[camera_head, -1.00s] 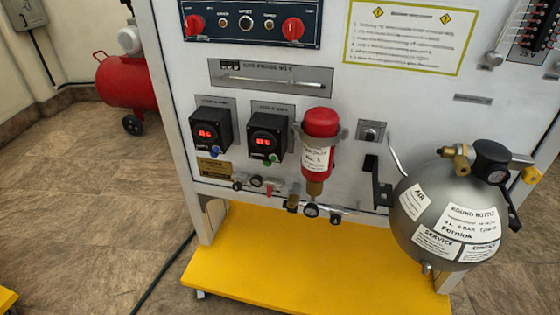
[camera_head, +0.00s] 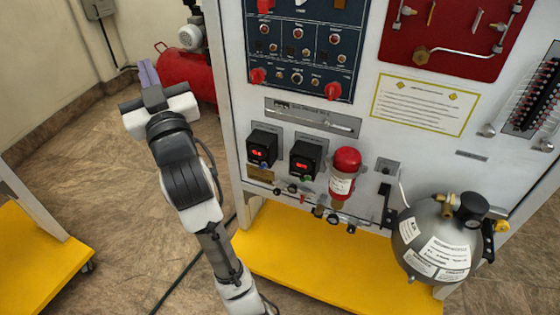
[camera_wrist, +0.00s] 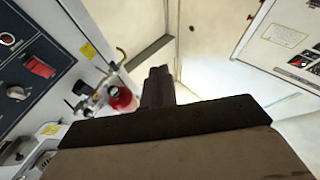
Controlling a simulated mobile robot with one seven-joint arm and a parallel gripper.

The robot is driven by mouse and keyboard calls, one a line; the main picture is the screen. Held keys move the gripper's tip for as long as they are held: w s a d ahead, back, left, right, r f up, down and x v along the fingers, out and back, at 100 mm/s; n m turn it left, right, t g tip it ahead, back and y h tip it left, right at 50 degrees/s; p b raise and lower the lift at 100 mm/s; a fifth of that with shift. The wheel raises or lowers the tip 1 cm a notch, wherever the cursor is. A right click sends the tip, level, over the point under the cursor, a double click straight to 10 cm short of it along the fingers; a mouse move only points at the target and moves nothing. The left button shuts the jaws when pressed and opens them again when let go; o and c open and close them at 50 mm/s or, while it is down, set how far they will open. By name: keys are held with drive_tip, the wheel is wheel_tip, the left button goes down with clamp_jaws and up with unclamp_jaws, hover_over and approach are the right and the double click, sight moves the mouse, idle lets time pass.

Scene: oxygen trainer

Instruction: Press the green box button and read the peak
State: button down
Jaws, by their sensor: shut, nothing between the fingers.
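Two small black boxes with red lit displays sit on the white panel in the head view. The right box (camera_head: 307,156) has a green button (camera_head: 307,178) at its lower edge. The left box (camera_head: 262,148) has a blue button (camera_head: 263,165). The red digits are too small to read. My gripper (camera_head: 148,72) is shut and empty, raised left of the panel, well apart from both boxes. In the wrist view its shut fingers (camera_wrist: 157,86) point at open space and the wall. I cannot make out the green button there.
A red cylinder (camera_head: 345,168) is mounted just right of the boxes. A round grey bottle (camera_head: 438,240) hangs further right. Small valves and fittings (camera_head: 290,190) run below the boxes. A yellow base (camera_head: 310,265) juts out under the panel.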

drive_tip(key=w+d+m+h+p, duration=0.2)
drive_tip(key=w+d+h+p, duration=0.2)
drive_tip(key=w+d, duration=0.25)
drive_tip(key=m+g+h+p, duration=0.4)
drive_tip(key=g+h+p, duration=0.2)
drive_tip(key=p, duration=0.4)
hover_over(308, 178)
drive_tip(key=s+a, duration=0.3)
drive_tip(key=s, duration=0.2)
wheel_tip(308, 178, down, 24)
drive_tip(key=s+f+g, duration=0.1)
drive_tip(key=s+f, duration=0.3)
drive_tip(key=f, duration=0.3)
drive_tip(key=s+f+m+g+y, duration=0.1)
drive_tip(key=s+f, duration=0.2)
drive_tip(key=f, duration=0.4)
drive_tip(key=shift+s+a+f, duration=0.2)
drive_tip(key=shift+s, duration=0.15)
drive_tip(key=w+d+b, duration=0.2)
drive_tip(key=w, duration=0.6)
drive_tip(key=shift+w+d+r, duration=0.15)
drive_tip(key=shift+w+d, duration=0.1)
drive_tip(key=shift+d, duration=0.15)
drive_tip(key=shift+w, duration=0.1)
